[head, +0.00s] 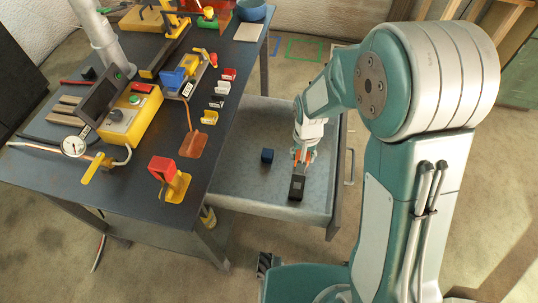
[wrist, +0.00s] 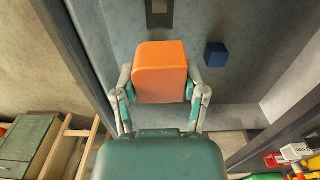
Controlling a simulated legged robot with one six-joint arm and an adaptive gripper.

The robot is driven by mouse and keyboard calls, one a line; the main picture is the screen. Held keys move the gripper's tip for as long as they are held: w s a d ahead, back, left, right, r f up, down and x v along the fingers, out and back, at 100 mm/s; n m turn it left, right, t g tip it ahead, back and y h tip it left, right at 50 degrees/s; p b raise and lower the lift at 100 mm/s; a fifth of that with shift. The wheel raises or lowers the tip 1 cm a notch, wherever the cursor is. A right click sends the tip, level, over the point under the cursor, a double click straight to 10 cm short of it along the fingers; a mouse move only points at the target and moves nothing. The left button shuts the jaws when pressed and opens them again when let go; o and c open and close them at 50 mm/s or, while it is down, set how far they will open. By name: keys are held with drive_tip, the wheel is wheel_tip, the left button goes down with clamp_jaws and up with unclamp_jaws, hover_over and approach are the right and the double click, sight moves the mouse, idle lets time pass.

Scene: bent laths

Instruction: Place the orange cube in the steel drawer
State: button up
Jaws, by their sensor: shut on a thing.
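The steel drawer (head: 240,185) is pulled open from the side of the dark table. The orange cube (wrist: 160,72) sits between my two fingers in the wrist view. My gripper (head: 304,157) is shut on it, over the drawer's interior. In the head view only small orange parts of the cube (head: 303,155) show between the fingers. I cannot tell whether the cube touches the drawer floor. In the wrist view my gripper (wrist: 160,98) covers the cube's near side.
A blue cube (head: 267,155) lies in the drawer, left of my gripper in the head view. A black block (head: 297,187) lies near the drawer's front corner. The dark table (head: 130,190) holds valves, a gauge and coloured parts. The drawer floor around is largely bare.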

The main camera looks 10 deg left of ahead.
drive_tip(key=s+a+f, duration=0.1)
drive_tip(key=s+a, duration=0.2)
drive_tip(key=s, duration=0.4)
drive_tip(key=s+a+f, duration=0.2)
drive_tip(key=s+a, duration=0.1)
drive_tip(key=s, duration=0.4)
hover_over(261, 187)
wheel_tip(261, 187, down, 10)
drive_tip(key=shift+r, duration=0.25)
drive_tip(key=shift+w+a+f, duration=0.1)
drive_tip(key=shift+f, duration=1.45)
drive_tip(key=o, duration=1.1)
drive_tip(key=shift+f, duration=0.1)
drive_tip(key=shift+o, duration=0.2)
